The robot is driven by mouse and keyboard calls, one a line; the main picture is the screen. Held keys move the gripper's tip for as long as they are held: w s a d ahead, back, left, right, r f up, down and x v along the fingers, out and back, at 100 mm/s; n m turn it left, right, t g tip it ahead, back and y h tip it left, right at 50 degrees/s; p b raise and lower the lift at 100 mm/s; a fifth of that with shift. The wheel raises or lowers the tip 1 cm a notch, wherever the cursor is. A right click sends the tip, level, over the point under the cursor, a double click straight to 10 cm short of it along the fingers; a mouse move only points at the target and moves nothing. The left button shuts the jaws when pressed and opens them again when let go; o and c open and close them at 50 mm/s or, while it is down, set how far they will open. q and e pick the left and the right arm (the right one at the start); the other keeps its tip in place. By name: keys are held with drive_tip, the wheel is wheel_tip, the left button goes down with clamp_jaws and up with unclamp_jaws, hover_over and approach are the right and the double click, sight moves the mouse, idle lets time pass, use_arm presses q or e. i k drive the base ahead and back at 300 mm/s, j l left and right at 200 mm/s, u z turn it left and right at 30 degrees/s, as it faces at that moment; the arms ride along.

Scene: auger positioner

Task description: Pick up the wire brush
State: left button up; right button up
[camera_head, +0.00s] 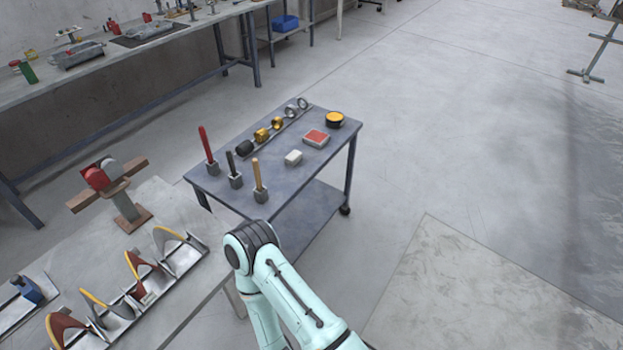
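I cannot clearly make out a wire brush. On the small blue-grey cart (224,190), three upright handles stand in small grey holders: a red one (204,144), a black one (231,164) and a tan, wood-coloured one (257,174). Their lower ends sit in the holders, so any bristles are hidden, and I cannot tell which, if any, is the brush. A bent pale-green arm of mine shows at the bottom, in front of the cart's near edge. Neither of my grippers is in view.
The cart also bears a red-topped box (316,138), a white block (293,158), a yellow-topped round tin (335,119) and a row of small parts (277,123). A workbench (172,203) with curved auger pieces stands at left.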

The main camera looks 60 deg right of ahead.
sight(256, 166)
drive_tip(key=z, duration=1.7)
